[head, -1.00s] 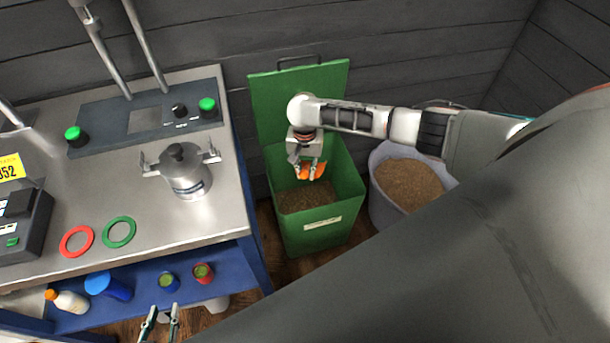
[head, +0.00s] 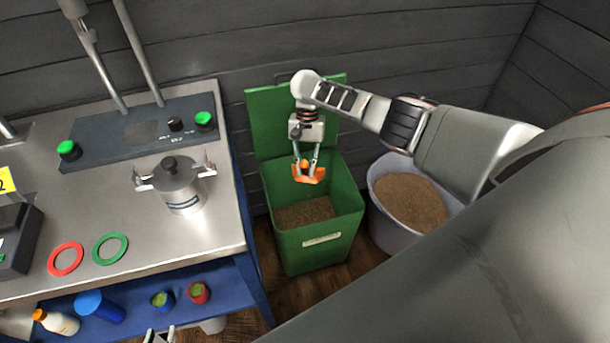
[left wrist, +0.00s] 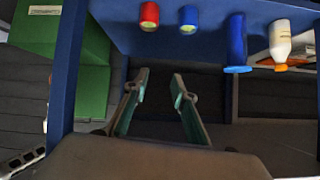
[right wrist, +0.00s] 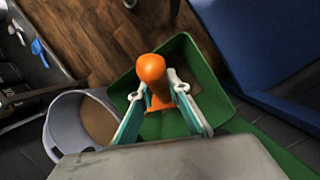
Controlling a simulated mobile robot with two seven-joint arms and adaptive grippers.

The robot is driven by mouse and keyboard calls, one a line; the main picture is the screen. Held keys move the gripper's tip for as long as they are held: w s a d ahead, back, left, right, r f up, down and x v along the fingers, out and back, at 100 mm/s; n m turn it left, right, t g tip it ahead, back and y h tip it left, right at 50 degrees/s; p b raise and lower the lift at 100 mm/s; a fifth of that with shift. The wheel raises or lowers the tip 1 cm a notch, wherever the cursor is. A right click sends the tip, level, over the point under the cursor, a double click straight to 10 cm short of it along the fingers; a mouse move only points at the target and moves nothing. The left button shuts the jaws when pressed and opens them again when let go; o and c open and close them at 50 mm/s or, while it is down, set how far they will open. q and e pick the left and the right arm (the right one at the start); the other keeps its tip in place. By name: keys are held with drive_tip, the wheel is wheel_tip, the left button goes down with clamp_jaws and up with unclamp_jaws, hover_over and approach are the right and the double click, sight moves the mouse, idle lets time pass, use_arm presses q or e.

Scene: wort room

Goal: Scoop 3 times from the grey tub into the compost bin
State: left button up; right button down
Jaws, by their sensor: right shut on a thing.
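The green compost bin (head: 337,240) stands on the floor with its lid up against the wall and brown material inside. The grey tub (head: 383,220), holding brown grain, stands to its right. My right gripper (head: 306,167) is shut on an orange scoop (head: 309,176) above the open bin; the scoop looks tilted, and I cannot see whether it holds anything. In the right wrist view the scoop's orange handle (right wrist: 151,70) rises between the fingers, with the bin and tub below. My left gripper (left wrist: 160,88) is open and empty in front of the bench's lower shelf.
A steel bench (head: 130,235) with a lidded pot (head: 178,187) and red and green rings stands left of the bin. Its blue lower shelf (head: 235,290) holds bottles and small jars. A dark plank wall is behind.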

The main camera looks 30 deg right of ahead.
drive_tip(key=shift+w+d+b, duration=0.3)
drive_tip(key=shift+w+b, duration=0.1)
drive_tip(key=shift+b, duration=0.45)
drive_tip(key=shift+w+d+r+g+y+b, duration=0.15)
drive_tip(key=shift+g+y+b, duration=0.15)
drive_tip(key=shift+b, duration=0.35)
drive_tip(key=shift+w+d+b, duration=0.15)
drive_tip(key=shift+w+b, duration=0.1)
drive_tip(key=shift+b, duration=0.35)
drive_tip(key=shift+w+d+r+b, duration=0.15)
drive_tip(key=shift+w+d+b, duration=0.1)
drive_tip(key=shift+b, duration=0.55)
drive_tip(key=shift+w+d+g+y+b, duration=0.15)
drive_tip(key=shift+g+y+b, duration=0.2)
drive_tip(key=shift+b, duration=0.5)
drive_tip(key=shift+w+d+r+b, duration=0.15)
drive_tip(key=shift+w+b, duration=0.1)
drive_tip(key=shift+b, duration=0.35)
drive_tip(key=shift+w+d+r+g+b, duration=0.1)
drive_tip(key=shift+w+d+g+b, duration=0.15)
drive_tip(key=shift+b, duration=0.95)
use_arm(q)
wheel_tip(320, 180, down, 11)
drive_tip(key=a, duration=0.1)
drive_tip(key=shift+s+a+r+y, duration=0.15)
drive_tip(key=shift+s+a+y, duration=0.1)
drive_tip(key=shift+a+y, duration=0.05)
use_arm(e)
drive_tip(key=shift+w+r, duration=0.1)
drive_tip(key=shift+r, duration=0.1)
